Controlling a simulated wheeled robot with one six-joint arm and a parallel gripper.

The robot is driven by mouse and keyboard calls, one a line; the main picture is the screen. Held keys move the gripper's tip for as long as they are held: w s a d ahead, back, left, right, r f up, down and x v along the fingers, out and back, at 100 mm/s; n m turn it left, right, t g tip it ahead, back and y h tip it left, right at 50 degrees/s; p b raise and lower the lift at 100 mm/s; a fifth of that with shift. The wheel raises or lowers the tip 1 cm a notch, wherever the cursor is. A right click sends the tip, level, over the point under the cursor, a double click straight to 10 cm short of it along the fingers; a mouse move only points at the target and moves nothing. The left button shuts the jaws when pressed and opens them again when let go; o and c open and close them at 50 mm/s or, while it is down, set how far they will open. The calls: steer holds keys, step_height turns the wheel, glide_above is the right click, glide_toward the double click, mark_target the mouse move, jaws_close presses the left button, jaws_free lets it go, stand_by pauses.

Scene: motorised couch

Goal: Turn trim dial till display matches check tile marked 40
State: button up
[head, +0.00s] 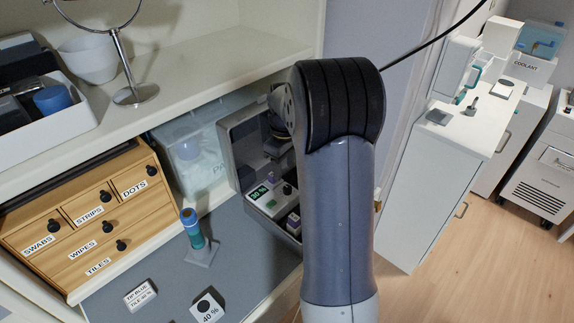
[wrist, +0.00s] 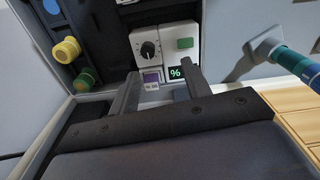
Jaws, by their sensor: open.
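The trim dial (wrist: 149,50) is a black knob on a white panel inside the grey case. It also shows as a small dark knob (head: 287,188) in the head view. The green-lit display (head: 259,191) seems to read 30 %; in the wrist view only the % sign of the display (wrist: 176,72) is clear. The check tile marked 40 % (head: 207,307), white with a black patch, lies on the grey mat. My gripper (wrist: 162,82) is open and empty, its fingers pointing toward the panel below the dial, apart from the knob as far as I can tell.
A purple-faced tile (wrist: 152,78) sits below the dial. A green button (wrist: 185,43) is beside it. Yellow and green knobs (wrist: 67,49) are at left. A blue-teal stand (head: 195,238) and a label card (head: 140,294) are on the mat, near the wooden drawers (head: 90,225).

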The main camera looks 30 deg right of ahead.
mark_target(288, 187)
steer(key=f, duration=0.3)
steer(key=w+d+f+p, duration=0.1)
steer(key=f, duration=0.2)
steer(key=d+f, duration=0.1)
steer(key=f, duration=0.3)
steer(key=shift+w+p, duration=0.3)
steer(key=shift+w, duration=0.05)
steer(key=shift+c, duration=0.3)
steer(key=c, duration=0.9)
steer(key=shift+c, duration=0.2)
